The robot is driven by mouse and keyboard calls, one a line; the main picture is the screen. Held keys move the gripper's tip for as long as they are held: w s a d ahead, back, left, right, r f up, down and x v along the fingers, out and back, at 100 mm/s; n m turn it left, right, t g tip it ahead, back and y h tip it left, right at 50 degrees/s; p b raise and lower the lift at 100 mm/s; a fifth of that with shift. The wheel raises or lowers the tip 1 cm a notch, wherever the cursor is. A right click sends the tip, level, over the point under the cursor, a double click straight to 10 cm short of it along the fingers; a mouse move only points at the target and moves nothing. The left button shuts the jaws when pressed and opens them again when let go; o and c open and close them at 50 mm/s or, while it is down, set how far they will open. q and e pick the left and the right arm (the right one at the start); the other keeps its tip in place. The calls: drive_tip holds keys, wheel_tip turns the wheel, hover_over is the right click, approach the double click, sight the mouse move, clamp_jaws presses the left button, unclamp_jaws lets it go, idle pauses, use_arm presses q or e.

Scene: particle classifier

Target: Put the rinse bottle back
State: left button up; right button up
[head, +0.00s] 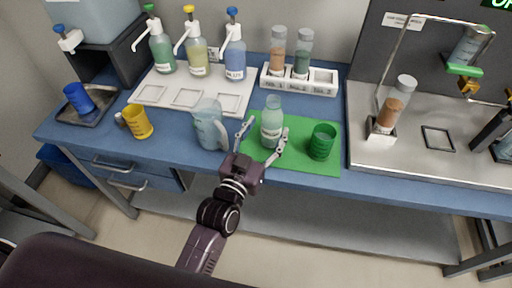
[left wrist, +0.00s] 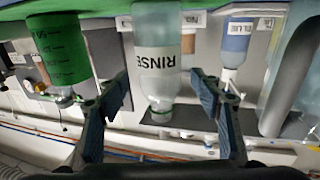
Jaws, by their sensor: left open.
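The rinse bottle (head: 271,121), pale teal and translucent, stands upright on a green mat (head: 311,166). In the left wrist view the rinse bottle (left wrist: 157,58) appears upside down, with its RINSE label readable, between the two fingers. My left gripper (head: 264,138) is open, one finger on each side of the bottle. In the left wrist view a gap shows on both sides between the bottle and the fingers of the left gripper (left wrist: 165,98). My right gripper is not in view.
A green cup (head: 321,142) stands right of the bottle on the mat. A clear pitcher (head: 209,126) stands close on the left. Behind are a white tray (head: 151,94) with pump bottles and a white rack (head: 325,82) with two tubes. A yellow cup (head: 137,121) stands farther left.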

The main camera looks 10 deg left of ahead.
use_arm(q)
drive_tip(key=v, duration=0.7)
drive_tip(key=shift+s+b, duration=0.1)
drive_tip(key=shift+b, duration=0.2)
drive_tip(key=shift+s+a, duration=0.1)
drive_tip(key=shift+s, duration=0.35)
